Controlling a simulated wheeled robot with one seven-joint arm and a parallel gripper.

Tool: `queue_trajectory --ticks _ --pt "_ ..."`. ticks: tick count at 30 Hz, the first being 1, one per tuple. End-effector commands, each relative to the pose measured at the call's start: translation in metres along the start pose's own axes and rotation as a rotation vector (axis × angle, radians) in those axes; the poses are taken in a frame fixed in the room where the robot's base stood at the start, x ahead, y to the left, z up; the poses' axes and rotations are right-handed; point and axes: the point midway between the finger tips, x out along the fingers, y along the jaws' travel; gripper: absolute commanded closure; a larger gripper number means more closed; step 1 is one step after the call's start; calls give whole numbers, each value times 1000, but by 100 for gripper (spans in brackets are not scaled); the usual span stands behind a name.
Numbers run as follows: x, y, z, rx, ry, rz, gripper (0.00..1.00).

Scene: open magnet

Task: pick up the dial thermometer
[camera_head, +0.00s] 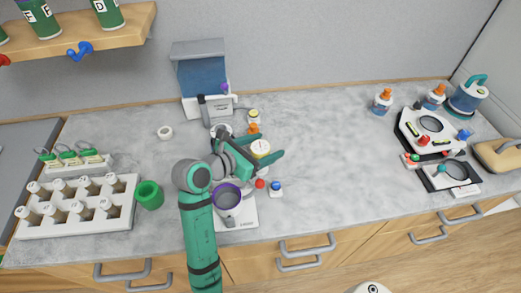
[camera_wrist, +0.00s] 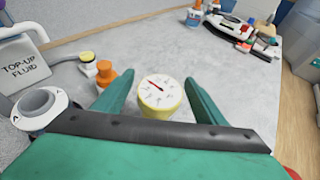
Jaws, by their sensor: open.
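The dial thermometer (camera_wrist: 160,92) has a round white face with a dark needle and a yellow body. It stands on the counter, and in the head view its face (camera_head: 260,147) shows between the fingers of my gripper. My gripper (camera_head: 280,143) is open, with its two green fingers on either side of the thermometer. In the wrist view the fingers of my gripper (camera_wrist: 160,88) are spread, with a gap between the thermometer and each finger. The lower part of the thermometer is partly hidden by the gripper's palm edge.
An orange-capped bottle (camera_wrist: 104,75) stands just left of the left finger, beside a yellow-topped item (camera_wrist: 87,58). A white cup marked A (camera_wrist: 38,108) is further left. Red (camera_head: 260,184) and blue (camera_head: 276,188) knobs lie near in front.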

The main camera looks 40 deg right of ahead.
Motion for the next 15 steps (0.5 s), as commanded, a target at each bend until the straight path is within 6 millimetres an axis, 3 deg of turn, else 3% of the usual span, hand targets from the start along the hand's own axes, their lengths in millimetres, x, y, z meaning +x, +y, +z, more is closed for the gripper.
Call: queue_trajectory --ticks 4,11,12,15 --pt "13 0 0 0 1 0 35" --pt "15 0 0 0 1 0 35" --pt "15 0 0 0 0 0 37" --pt "15 0 0 0 0 0 61"
